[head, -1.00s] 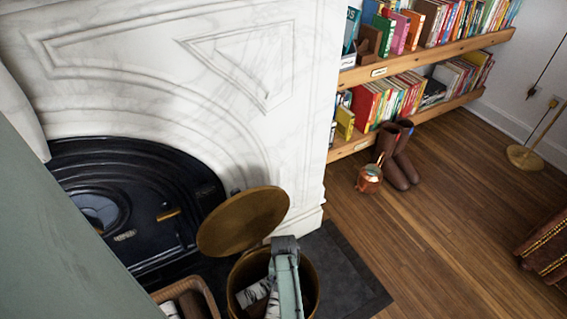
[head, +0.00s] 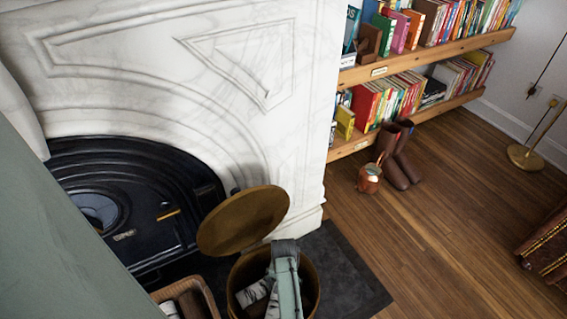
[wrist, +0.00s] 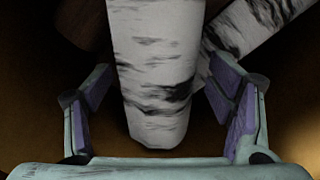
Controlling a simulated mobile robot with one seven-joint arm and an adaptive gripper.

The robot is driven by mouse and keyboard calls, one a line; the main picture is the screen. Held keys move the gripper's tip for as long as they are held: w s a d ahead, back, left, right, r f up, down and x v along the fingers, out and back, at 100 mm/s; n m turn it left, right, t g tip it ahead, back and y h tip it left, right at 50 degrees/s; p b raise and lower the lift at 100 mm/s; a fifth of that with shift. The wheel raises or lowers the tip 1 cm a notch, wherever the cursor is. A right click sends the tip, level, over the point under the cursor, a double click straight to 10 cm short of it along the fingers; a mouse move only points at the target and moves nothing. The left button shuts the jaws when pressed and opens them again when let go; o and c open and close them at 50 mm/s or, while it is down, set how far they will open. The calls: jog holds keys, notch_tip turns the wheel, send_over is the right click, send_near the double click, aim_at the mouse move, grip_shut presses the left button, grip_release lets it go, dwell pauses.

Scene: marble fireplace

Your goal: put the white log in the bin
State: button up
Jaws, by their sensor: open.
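The brass bin (head: 312,290) stands at the bottom of the head view with its round lid (head: 243,220) raised. A white log with dark bark marks (head: 254,291) lies inside it. My arm reaches down into the bin, and its fingers are hidden in the head view. In the wrist view my gripper (wrist: 160,82) is open, with one finger on each side of a white log (wrist: 150,45). Gaps show between the log and both fingers. A second white log (wrist: 262,25) lies slanted behind the right finger. The bin's brown inside surrounds them.
A wicker basket (head: 207,296) holding logs stands left of the bin. The black fireplace insert (head: 150,190) and marble surround (head: 130,60) are behind. A copper kettle (head: 369,180), brown boots (head: 402,160) and bookshelves are farther back.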

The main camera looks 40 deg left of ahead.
jog(key=shift+r, duration=0.1)
notch_tip(320, 180, up, 12)
jog(key=shift+p, duration=0.45)
